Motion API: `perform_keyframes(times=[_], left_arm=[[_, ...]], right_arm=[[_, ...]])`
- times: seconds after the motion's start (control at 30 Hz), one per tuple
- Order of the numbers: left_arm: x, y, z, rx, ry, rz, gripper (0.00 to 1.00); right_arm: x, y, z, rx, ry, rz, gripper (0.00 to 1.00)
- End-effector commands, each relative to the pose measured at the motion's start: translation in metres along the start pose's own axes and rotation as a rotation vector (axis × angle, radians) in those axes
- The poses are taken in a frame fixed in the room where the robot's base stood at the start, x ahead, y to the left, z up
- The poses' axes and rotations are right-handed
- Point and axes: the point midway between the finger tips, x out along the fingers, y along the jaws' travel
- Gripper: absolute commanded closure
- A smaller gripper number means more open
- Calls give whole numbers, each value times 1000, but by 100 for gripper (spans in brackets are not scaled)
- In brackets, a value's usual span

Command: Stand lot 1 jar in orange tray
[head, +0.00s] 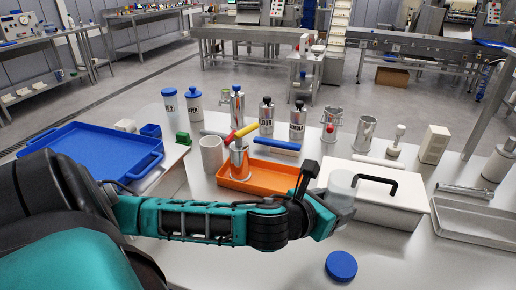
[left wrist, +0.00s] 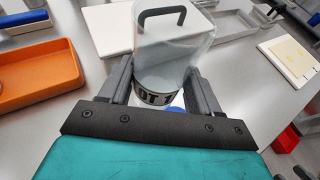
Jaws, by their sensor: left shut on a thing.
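The lot 1 jar (head: 342,183) is clear and has no lid on. My left gripper (head: 330,200) is shut on it. In the left wrist view the jar (left wrist: 172,50) stands between the two fingers (left wrist: 165,92), with part of its black-and-white label reading "OT 1" near the bottom. The orange tray (head: 275,176) lies to the left of the jar in the head view, and shows at the left of the left wrist view (left wrist: 40,75). My right gripper is not in view.
A white box with a black handle (head: 385,205) is close behind and right of the jar. A round blue lid (head: 341,265) lies on the table in front. A white mug (head: 211,154) and a blue-handled tool (head: 276,144) border the tray. The tray's right part is bare.

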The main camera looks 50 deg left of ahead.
Motion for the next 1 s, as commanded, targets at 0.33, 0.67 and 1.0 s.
perform_keyframes(times=[0.33,0.67,1.0], left_arm=[[31,158,71,10,-14,13,78],[23,221,123,-8,-16,37,78],[47,222,61,-19,-10,37,78]], right_arm=[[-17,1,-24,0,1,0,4],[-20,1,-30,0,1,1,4],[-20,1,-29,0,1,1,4]])
